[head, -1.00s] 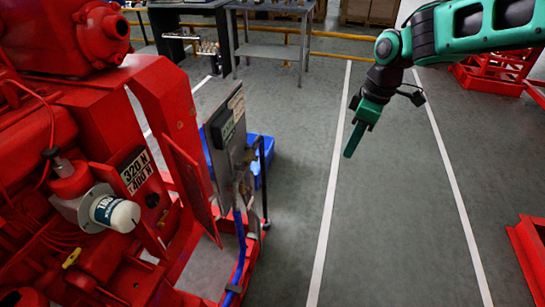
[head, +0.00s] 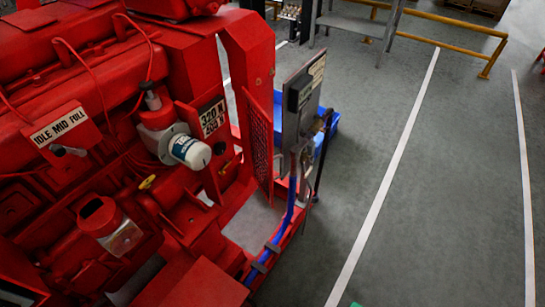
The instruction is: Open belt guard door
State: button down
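A red mesh panel (head: 260,152), which looks like the belt guard door, stands upright on the red pumpset (head: 80,75). It is beside a broad red post (head: 248,60), with the grey control box (head: 300,105) on its right. I cannot tell from this angle whether it is shut or ajar, and no handle or latch is clear. My gripper is not in view. Only a small green sliver, probably part of my arm, shows at the bottom edge.
A blue bin (head: 330,128) sits on the floor behind the control box. Blue hoses (head: 288,215) run down along the red base frame. A white floor line (head: 390,170) crosses the open grey floor at right. A yellow rail (head: 450,32) is at the back.

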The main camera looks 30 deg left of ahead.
aim_at(246, 97)
jog(key=u, duration=2.5)
jog(key=k, duration=1.05)
jog(key=z, duration=0.75)
jog(key=i, duration=1.05)
